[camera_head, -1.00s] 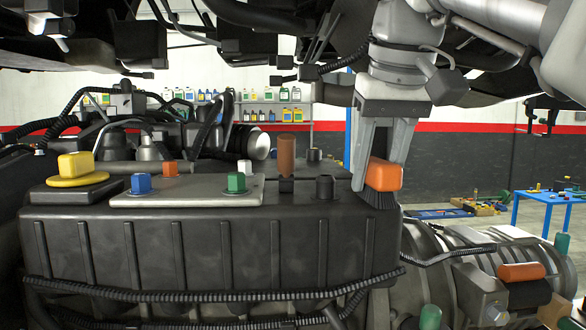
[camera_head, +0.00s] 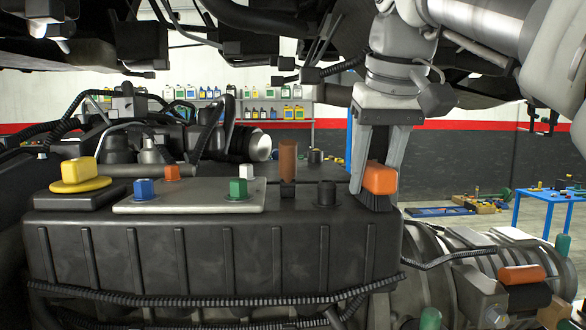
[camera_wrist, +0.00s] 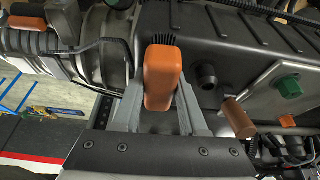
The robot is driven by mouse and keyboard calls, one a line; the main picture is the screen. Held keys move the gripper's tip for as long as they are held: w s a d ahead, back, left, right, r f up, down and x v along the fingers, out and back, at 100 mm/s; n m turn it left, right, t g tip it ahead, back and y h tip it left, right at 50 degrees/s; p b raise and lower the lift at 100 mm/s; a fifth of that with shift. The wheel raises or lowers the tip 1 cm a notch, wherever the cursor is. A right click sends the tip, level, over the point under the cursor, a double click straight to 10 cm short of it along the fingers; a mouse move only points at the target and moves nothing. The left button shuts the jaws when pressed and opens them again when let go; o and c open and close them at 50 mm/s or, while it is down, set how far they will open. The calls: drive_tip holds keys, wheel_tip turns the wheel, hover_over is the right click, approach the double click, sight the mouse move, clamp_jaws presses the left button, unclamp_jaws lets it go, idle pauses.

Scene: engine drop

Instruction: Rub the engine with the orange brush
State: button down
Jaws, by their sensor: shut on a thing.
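The orange brush (camera_head: 380,179) has an orange handle and dark bristles pointing down. My gripper (camera_head: 373,185) is shut on its handle, one finger on each side. The brush is at the right end of the engine's black ribbed cover (camera_head: 200,255), with the bristles at the cover's top right edge. Whether they touch or only overlap it in view, I cannot tell for sure. In the wrist view the orange handle (camera_wrist: 160,75) sits between the two grey fingers, with bristles showing beyond it over the black cover (camera_wrist: 225,35).
The cover carries a yellow cap (camera_head: 77,172), a blue knob (camera_head: 143,188), a green knob (camera_head: 238,188) and a brown upright handle (camera_head: 287,160). Dark hanging parts fill the space above. A blue table (camera_head: 545,197) stands at the far right.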

drive_tip(key=shift+w+p, duration=0.45)
drive_tip(key=shift+w, duration=0.3)
drive_tip(key=shift+w+r+p, duration=0.1)
drive_tip(key=shift+w+p, duration=1.05)
drive_tip(key=shift+w, duration=0.4)
drive_tip(key=shift+w+f+p, duration=0.2)
drive_tip(key=shift+w+p, duration=0.3)
drive_tip(key=shift+w, duration=0.45)
drive_tip(key=shift+s, duration=0.1)
drive_tip(key=shift+s+b, duration=0.9)
drive_tip(key=shift+s, duration=1.9)
drive_tip(key=shift+s+r, duration=0.15)
drive_tip(key=shift+s, duration=1.15)
